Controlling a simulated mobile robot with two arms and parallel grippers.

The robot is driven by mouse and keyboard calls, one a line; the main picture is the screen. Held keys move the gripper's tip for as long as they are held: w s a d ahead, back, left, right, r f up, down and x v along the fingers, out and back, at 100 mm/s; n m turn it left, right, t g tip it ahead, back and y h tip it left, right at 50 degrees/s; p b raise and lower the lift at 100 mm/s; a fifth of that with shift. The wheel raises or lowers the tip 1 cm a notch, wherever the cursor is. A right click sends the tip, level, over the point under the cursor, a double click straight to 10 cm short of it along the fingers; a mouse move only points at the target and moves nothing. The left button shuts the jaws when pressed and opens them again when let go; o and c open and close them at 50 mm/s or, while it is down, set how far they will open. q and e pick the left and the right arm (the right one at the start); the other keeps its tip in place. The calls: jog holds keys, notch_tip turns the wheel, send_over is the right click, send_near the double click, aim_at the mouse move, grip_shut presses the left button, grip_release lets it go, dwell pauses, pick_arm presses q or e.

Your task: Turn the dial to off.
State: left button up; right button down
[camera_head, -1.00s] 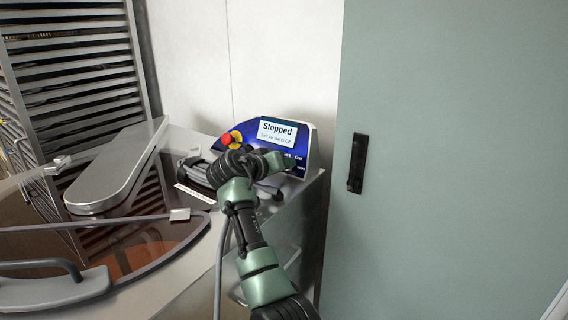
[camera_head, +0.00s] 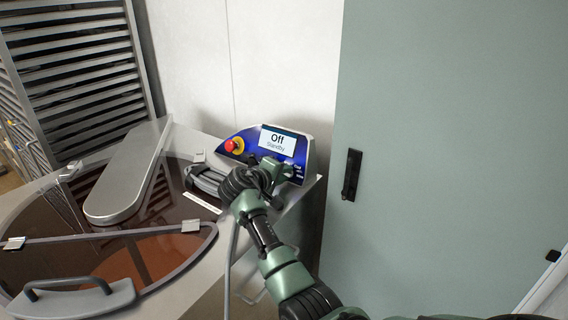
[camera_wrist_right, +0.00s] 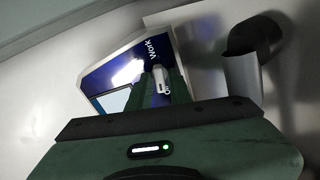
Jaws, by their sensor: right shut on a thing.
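The control panel (camera_head: 304,150) is a white box with a blue face on the back corner of the machine. Its screen (camera_head: 277,142) reads "Off" with "Standby" below. My right gripper (camera_head: 272,171) is at the lower right of the panel face and covers the dial in the head view. In the right wrist view, the pale dial (camera_wrist_right: 160,77) shows between the green fingers of my right gripper (camera_wrist_right: 163,88), which is shut on it. The word "Work" shows beside it. My left gripper is not in view.
A red emergency button (camera_head: 232,145) on a yellow base sits left of the screen. The round bowl machine has a brown transparent lid with a grey handle (camera_head: 75,298). A green-grey door (camera_head: 450,120) with a black handle (camera_head: 351,174) stands right. A louvred rack (camera_head: 75,75) stands left.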

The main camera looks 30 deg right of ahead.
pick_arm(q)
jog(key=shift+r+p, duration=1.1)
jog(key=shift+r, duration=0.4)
pick_arm(e)
jog(key=shift+n, duration=1.1)
jog(key=c, duration=1.5)
grip_release()
jog(key=shift+w+a, duration=0.1)
jog(key=shift+a, duration=0.1)
jog(key=shift+s+a, duration=0.2)
jog(key=shift+a, duration=0.1)
jog(key=b+v, duration=0.2)
jog(key=v, duration=0.4)
jog(key=shift+a+r+b, duration=0.15)
jog(key=shift+b, duration=0.15)
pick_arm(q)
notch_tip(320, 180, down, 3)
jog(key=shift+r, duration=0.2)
pick_arm(e)
jog(key=shift+s+a+r, duration=0.15)
jog(key=shift+s+r, duration=0.05)
